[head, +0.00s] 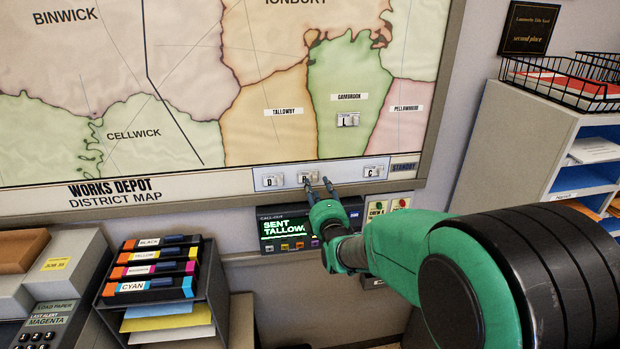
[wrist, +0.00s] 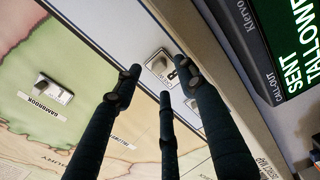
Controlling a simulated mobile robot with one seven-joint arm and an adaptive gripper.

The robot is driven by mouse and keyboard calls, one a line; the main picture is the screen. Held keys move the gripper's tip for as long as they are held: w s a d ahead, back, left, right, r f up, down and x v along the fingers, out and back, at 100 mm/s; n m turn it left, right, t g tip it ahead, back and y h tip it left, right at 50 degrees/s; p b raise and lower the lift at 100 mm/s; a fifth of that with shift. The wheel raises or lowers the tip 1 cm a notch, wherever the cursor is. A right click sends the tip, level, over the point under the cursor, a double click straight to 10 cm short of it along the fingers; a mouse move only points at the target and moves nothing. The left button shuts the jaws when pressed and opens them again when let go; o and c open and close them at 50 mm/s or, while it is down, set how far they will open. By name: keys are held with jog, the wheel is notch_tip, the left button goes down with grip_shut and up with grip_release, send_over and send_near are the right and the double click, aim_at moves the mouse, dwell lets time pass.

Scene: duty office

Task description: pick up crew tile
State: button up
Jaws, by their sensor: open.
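Small metal letter tiles with raised grips sit along the white standby strip (head: 340,172) under the map. A D tile (head: 272,181) is at the left, a tile that reads R or B (head: 305,177) in the middle, and a C tile (head: 373,171) at the right. An L tile (head: 347,120) is on Gambrook on the map. My gripper (head: 318,183) is open and empty, its fingertips close to the middle tile. In the wrist view the middle tile (wrist: 160,63) shows between the spread fingertips (wrist: 157,72); contact cannot be told. The L tile also shows there (wrist: 52,91).
A call-out display (head: 285,231) reading "SENT TALLOW…" is mounted just below the strip, close under my gripper. A cartridge rack (head: 152,270) stands lower left. A grey shelf unit (head: 515,140) with a wire basket (head: 565,80) is at the right.

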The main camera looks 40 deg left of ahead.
aim_at(315, 180)
jog(key=shift+x, duration=1.55)
grip_shut()
